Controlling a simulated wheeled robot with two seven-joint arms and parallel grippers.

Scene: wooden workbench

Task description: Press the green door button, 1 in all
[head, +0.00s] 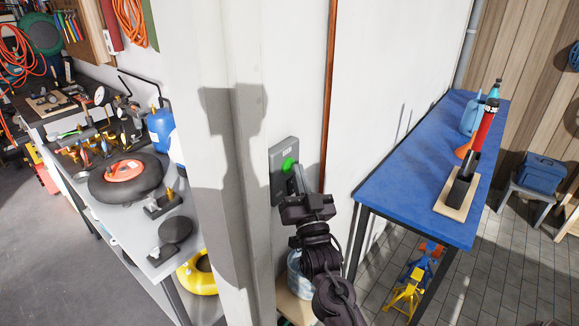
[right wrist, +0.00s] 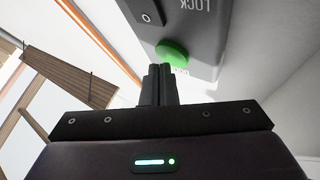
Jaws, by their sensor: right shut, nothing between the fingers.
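The green door button (head: 288,164) is a round green cap on a grey wall plate (head: 279,187) on the white wall, in the middle of the head view. In the right wrist view the button (right wrist: 172,53) shows just beyond my fingertips, on the grey plate (right wrist: 205,25) with the word LOCK on it. My right gripper (head: 297,172) is shut and empty, its fingers pointing at the plate close to the button. In the right wrist view the shut fingertips (right wrist: 160,70) overlap the button's lower left edge; I cannot tell whether they touch it. My left gripper is not in view.
A blue-topped table (head: 400,190) with bottles and a tool on a board stands to the right. A grey workbench (head: 110,225) with tools is at the left, beyond a white wall corner. A copper-coloured pipe (head: 328,100) runs down the wall beside the plate.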

